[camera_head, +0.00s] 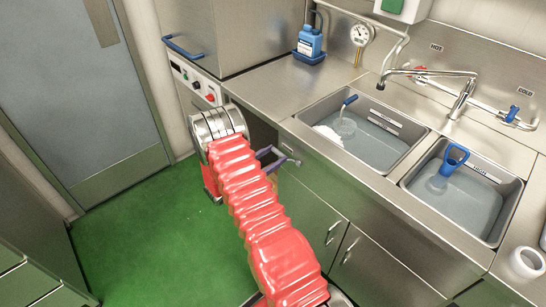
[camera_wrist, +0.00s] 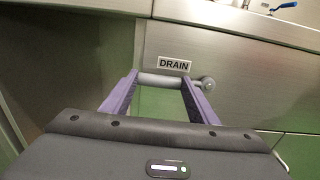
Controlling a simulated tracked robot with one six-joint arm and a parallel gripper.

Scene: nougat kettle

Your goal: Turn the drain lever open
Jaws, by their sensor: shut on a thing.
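The drain lever (camera_wrist: 160,80) is a grey bar below the DRAIN label (camera_wrist: 174,64) on the steel front panel. In the wrist view it lies nearly level, with a round grey end (camera_wrist: 208,84) at the right. My gripper (camera_wrist: 162,81) has its two purple fingers at either end of the bar's visible length, shut on the lever. In the head view, my gripper (camera_head: 272,160) is at the cabinet front below the left sink, partly hidden behind my red arm. Most of the lever is hidden there.
Above are the left sink (camera_head: 400,158) and right sink (camera_head: 510,220), both with water and blue-handled tools. Cabinet doors (camera_head: 310,205) with bar handles are below. A control panel (camera_head: 197,85) is left of the sinks. Green floor (camera_head: 150,250) is clear at the left.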

